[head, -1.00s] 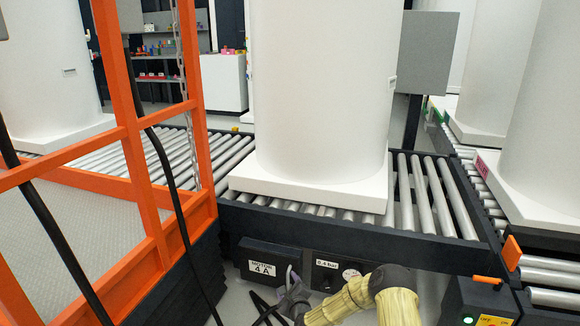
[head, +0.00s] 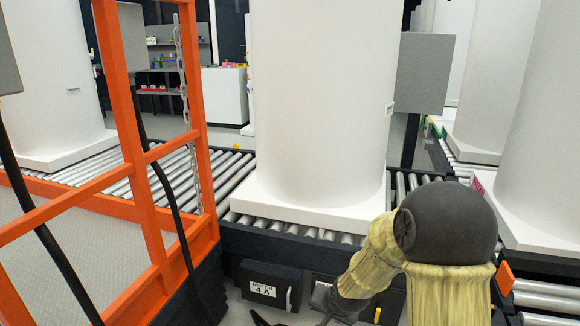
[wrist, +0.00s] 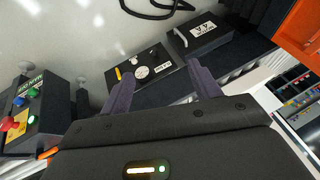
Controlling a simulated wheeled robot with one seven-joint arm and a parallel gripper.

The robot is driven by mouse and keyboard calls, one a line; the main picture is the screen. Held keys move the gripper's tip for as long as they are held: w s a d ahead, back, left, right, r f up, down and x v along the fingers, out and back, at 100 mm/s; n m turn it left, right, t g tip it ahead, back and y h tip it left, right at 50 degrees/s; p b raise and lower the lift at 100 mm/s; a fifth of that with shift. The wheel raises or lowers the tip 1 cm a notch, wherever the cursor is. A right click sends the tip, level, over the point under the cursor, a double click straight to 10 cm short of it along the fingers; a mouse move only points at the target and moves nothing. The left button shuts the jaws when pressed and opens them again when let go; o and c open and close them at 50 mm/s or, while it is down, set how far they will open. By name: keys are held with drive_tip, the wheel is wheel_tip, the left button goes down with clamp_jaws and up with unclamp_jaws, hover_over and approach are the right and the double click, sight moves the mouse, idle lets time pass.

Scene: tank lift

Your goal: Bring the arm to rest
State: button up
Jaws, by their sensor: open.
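My gripper (wrist: 160,82) is open and empty in the wrist view, its two purple fingers spread apart. Between and beyond them are a dark panel with a gauge and knob (wrist: 152,72) and the black motor box (wrist: 200,36), with a gap to both. In the head view my arm is bent, with a dark rounded joint and tan-sleeved links at lower right. The gripper end points down and left, close in front of the conveyor, and its fingers are hard to make out there. The motor box (head: 268,285) shows left of it.
A large white tank (head: 318,100) stands on the roller conveyor (head: 235,170) behind my arm. An orange lift frame (head: 135,150) is at left. A button box (wrist: 30,112) with red, green and blue buttons is at the wrist view's left. More white tanks stand at right.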

drive_tip(key=s+d+r+n+g+h+p, duration=0.1)
drive_tip(key=s+d+r+n+g+p, duration=0.15)
drive_tip(key=s+r, duration=0.45)
drive_tip(key=s+d+r+n+g+h+p, duration=0.15)
drive_tip(key=s+d+r, duration=0.25)
drive_tip(key=s, duration=0.7)
wheel_tip(320, 180, up, 37)
drive_tip(key=p, duration=3.7)
drive_tip(key=shift+w+a+n+t+y, duration=0.15)
drive_tip(key=shift+n+t+y, duration=0.25)
drive_tip(key=shift+y, duration=0.05)
drive_tip(key=shift+f, duration=0.1)
